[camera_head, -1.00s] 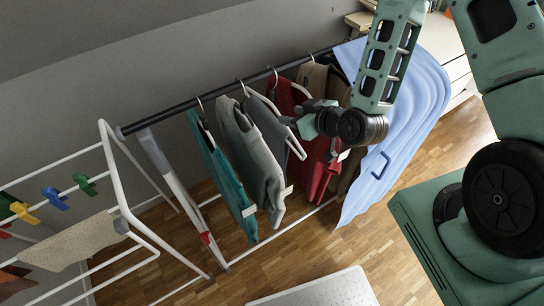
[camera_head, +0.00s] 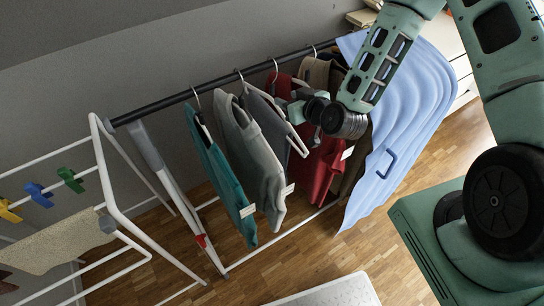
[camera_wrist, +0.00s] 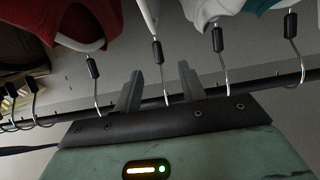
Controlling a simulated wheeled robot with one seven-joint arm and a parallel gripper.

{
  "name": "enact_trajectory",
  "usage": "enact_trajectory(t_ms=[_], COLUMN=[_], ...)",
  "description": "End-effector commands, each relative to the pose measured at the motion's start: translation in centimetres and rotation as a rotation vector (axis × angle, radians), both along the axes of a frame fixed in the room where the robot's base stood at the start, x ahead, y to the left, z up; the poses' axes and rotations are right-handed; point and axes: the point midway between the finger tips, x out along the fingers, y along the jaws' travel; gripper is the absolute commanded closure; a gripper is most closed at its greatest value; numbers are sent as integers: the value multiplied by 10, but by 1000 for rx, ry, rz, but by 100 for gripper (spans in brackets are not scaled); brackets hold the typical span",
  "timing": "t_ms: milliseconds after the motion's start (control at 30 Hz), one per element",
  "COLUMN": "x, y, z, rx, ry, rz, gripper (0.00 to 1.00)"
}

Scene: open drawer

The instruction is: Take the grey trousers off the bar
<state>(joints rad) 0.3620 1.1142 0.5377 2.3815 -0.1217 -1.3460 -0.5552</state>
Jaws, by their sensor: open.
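The grey trousers (camera_head: 268,113) hang folded on a white hanger on the dark bar (camera_head: 170,100), between a grey-green top (camera_head: 257,165) and a red garment (camera_head: 325,165). My gripper (camera_head: 284,96) is in front of the bar near the trousers' hanger and partly covers the red garment. In the wrist view my gripper (camera_wrist: 160,90) is open. The hook of one white hanger (camera_wrist: 158,52) shows between its two fingers; I cannot tell whether they touch it. Little of the trousers' cloth shows in the wrist view.
A teal garment (camera_head: 222,180) hangs at the left. A white drying rack (camera_head: 120,215) with pegs stands at the left. Neighbouring hooks are close on both sides of my fingers.

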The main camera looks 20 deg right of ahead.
Motion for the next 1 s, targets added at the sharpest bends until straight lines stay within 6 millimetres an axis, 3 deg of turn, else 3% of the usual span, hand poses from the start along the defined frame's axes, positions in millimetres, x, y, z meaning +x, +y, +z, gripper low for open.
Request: enact_trajectory(t_ms=[100, 367, 700, 1000], x=[18, 34, 73, 78], y=[5, 9, 15, 16], z=[-5, -14, -31, -34], rx=[1, 1, 1, 0], ry=[0, 1, 0, 0], rz=[0, 0, 0, 0], gripper=[59, 59, 59, 59])
